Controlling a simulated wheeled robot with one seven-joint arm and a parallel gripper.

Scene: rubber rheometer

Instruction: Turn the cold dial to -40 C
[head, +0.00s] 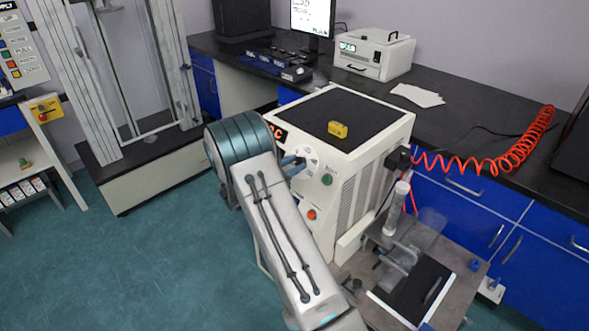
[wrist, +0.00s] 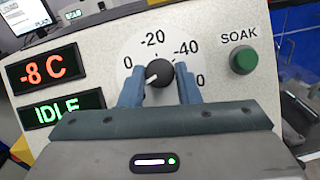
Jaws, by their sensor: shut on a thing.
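The cold dial (wrist: 160,72) is a dark round knob on a white scale plate, seen up close in the wrist view. The scale reads 0, -20 and -40, with a further label partly hidden behind my right finger. The knob's white mark points left and slightly down, near the 0 side. My gripper (wrist: 159,88) has its two blue fingers on either side of the knob, shut on it. The red display (wrist: 43,70) reads -8 C, and the green one (wrist: 62,109) reads IDLE. In the head view my gripper (head: 296,163) meets the front of the cream machine (head: 345,160).
A green SOAK button (wrist: 244,60) sits right of the dial. A red button (head: 311,215) is lower on the machine's front. A yellow object (head: 338,129) lies on the machine's dark top. A bench rig (head: 395,240) stands close at the right.

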